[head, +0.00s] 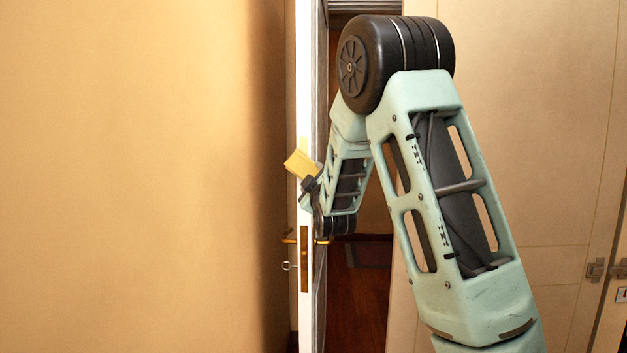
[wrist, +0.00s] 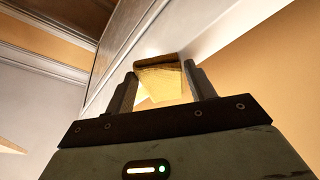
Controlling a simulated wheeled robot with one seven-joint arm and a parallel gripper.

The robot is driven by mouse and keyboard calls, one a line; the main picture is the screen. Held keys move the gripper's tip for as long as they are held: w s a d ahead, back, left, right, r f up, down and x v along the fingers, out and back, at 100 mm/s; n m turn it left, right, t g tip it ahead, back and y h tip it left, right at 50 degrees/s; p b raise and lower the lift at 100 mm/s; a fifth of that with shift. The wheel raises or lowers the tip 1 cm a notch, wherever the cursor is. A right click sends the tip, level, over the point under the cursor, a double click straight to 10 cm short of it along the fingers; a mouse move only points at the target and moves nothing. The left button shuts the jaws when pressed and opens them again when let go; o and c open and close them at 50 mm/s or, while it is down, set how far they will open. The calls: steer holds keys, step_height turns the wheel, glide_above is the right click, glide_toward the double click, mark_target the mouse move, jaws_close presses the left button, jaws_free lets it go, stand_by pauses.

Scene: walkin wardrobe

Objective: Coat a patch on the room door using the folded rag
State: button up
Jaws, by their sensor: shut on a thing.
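The room door (head: 306,85) stands ajar, seen nearly edge-on in the head view, with a narrow white edge. My gripper (head: 306,180) is at this edge, above the handle. It is shut on the folded rag (head: 299,164), a small yellow block. In the wrist view the rag (wrist: 160,82) sits between the two fingers of my gripper (wrist: 163,88), its far end dark and close to a pale surface. I cannot tell whether it touches. A faint yellow tint shows on the door edge by the rag; I cannot tell whether it is coating or reflection.
A brass handle (head: 289,240) and a key (head: 289,266) stick out beside the lock plate (head: 304,260). A plain wall (head: 130,180) fills the left. Pale cabinet doors (head: 550,130) stand at right. Dark wooden floor (head: 358,300) shows through the doorway.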

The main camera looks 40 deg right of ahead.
steer(key=shift+f+b, duration=0.65)
steer(key=shift+f, duration=0.3)
steer(key=shift+s+a+b, duration=0.3)
steer(key=shift+s+a, duration=0.65)
steer(key=shift+a, duration=0.2)
steer(key=shift+s+a+b, duration=0.25)
steer(key=shift+s+a, duration=0.7)
steer(key=shift+a, duration=0.2)
steer(key=shift+a, duration=0.1)
steer(key=shift+s+a, duration=0.9)
steer(key=shift+a, duration=0.15)
steer(key=w+d+b, duration=0.1)
steer(key=w+d, duration=0.3)
steer(key=d, duration=0.1)
steer(key=shift+w+d+b, duration=0.15)
steer(key=shift+d+b, duration=0.05)
steer(key=shift+b, duration=0.2)
